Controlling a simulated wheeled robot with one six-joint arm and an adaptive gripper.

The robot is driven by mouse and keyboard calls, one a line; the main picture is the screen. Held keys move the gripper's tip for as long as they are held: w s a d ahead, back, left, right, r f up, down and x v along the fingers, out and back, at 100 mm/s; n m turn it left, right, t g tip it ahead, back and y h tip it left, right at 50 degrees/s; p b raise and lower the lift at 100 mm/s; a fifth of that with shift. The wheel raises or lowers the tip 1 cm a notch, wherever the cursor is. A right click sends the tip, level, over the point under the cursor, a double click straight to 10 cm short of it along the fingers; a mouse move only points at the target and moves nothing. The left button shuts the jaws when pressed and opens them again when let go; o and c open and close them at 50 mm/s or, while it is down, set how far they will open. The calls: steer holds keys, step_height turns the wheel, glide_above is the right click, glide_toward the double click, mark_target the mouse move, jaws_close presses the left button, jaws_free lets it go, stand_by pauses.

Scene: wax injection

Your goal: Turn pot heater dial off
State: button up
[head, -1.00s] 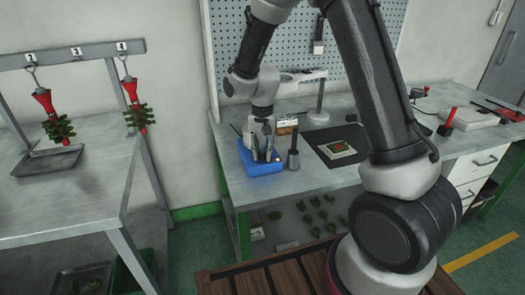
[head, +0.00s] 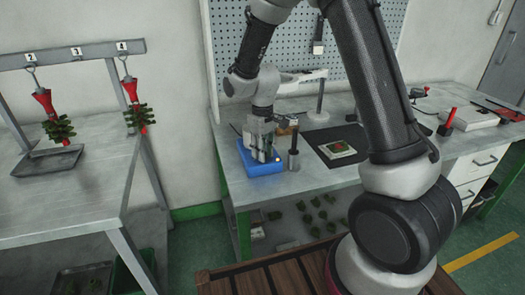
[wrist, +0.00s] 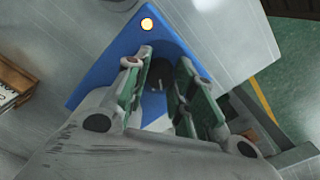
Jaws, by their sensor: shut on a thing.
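The pot heater is a blue box (head: 262,168) on the grey bench. It also shows in the wrist view (wrist: 93,80), with a small lit yellow lamp (wrist: 147,24) near its corner. My gripper (head: 262,157) points down at the top of the heater. In the wrist view, its two green-padded fingers (wrist: 163,82) stand on either side of the dark dial (wrist: 157,72), closed on it. The dial is mostly hidden by the fingers, so its marking cannot be read.
A metal cylinder with a dark handle (head: 294,158) stands close to the right of the heater. A dark mat (head: 325,155) bearing a small framed piece lies further right. A pegboard (head: 290,50) is behind. A second table (head: 80,190) is at left.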

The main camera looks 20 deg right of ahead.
steer(key=n, duration=0.3)
steer(key=shift+n, duration=2.2)
steer(key=o, duration=1.1)
steer(key=shift+c, duration=0.2)
step_height(320, 180, up, 12)
